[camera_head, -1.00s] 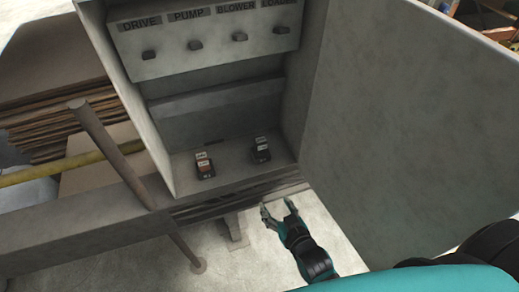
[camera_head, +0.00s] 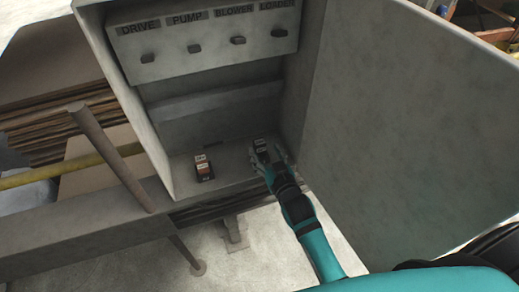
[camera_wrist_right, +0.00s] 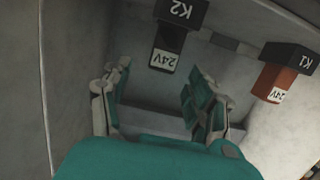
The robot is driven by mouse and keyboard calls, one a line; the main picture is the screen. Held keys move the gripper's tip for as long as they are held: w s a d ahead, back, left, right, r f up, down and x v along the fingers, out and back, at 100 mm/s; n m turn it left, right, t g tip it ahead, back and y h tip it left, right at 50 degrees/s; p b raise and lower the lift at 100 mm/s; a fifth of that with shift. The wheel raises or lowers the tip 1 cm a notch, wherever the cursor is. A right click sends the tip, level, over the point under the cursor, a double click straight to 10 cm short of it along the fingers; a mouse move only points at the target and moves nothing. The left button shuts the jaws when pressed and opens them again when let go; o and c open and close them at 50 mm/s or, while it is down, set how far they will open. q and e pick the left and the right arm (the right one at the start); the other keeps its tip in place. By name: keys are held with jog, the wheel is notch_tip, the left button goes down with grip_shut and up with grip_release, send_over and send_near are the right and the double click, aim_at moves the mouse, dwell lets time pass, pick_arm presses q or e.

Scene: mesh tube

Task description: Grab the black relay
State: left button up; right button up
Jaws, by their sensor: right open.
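The black relay (camera_head: 261,144) stands on the cabinet floor at the right. In the right wrist view the black relay (camera_wrist_right: 170,38) shows a "K2" label and a white "24V" label. My right gripper (camera_head: 268,157) is open, with its fingers close around the near side of the relay in the head view. In the right wrist view my right gripper (camera_wrist_right: 156,75) has its two fingers apart, with the relay just beyond the tips and nearer the right-hand finger. Nothing is held. My left gripper is not in view.
A red relay (camera_head: 203,168), labelled "K1" in the wrist view (camera_wrist_right: 285,75), stands on the cabinet floor to the left. The cabinet's right wall and open door (camera_head: 400,130) are close beside my arm. A labelled switch panel (camera_head: 205,45) is above.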

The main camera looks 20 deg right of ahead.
aim_at(261, 148)
jog(key=shift+w+a+f, duration=0.1)
jog(key=shift+w+f, duration=0.15)
jog(key=shift+w, duration=0.65)
jog(key=shift+w+a+f, duration=0.1)
jog(key=shift+w+f, duration=0.1)
jog(key=shift+w, duration=0.65)
jog(key=shift+w+f, duration=0.25)
jog(key=shift+w, duration=0.65)
grip_shut()
